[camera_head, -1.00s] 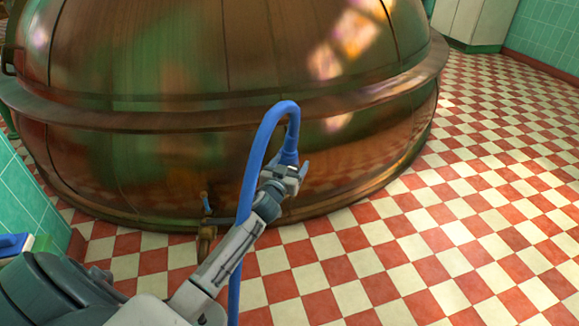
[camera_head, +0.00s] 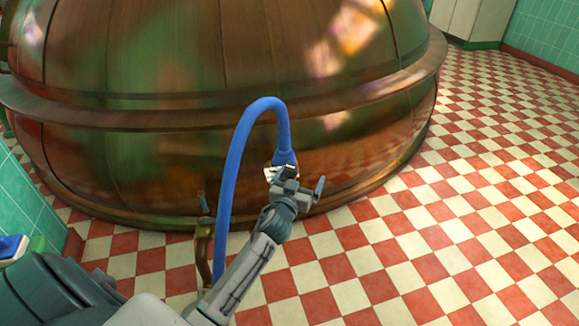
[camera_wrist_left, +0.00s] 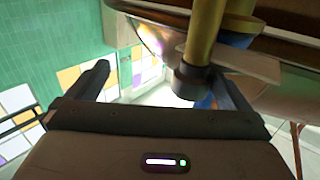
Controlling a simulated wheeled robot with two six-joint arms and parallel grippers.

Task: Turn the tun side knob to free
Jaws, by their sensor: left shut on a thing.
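The copper tun (camera_head: 150,165) fills the upper left of the head view. A small blue handle (camera_head: 203,203) stands low at its side, above a bent brass pipe (camera_head: 203,250); I cannot tell whether this is the side knob. My left gripper (camera_head: 296,186) is in front of the tun's lower wall, right of the handle and apart from it. It is shut on the end of a blue hose (camera_head: 238,150) that arches over from below. In the left wrist view, a brass piece with a dark collar (camera_wrist_left: 190,78) shows near the right finger. My right gripper is out of view.
The red and cream checkered floor (camera_head: 480,210) is clear to the right. A green tiled wall (camera_head: 25,205) and a blue object (camera_head: 12,247) are at the left edge. A pale cabinet (camera_head: 470,18) stands at the back right.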

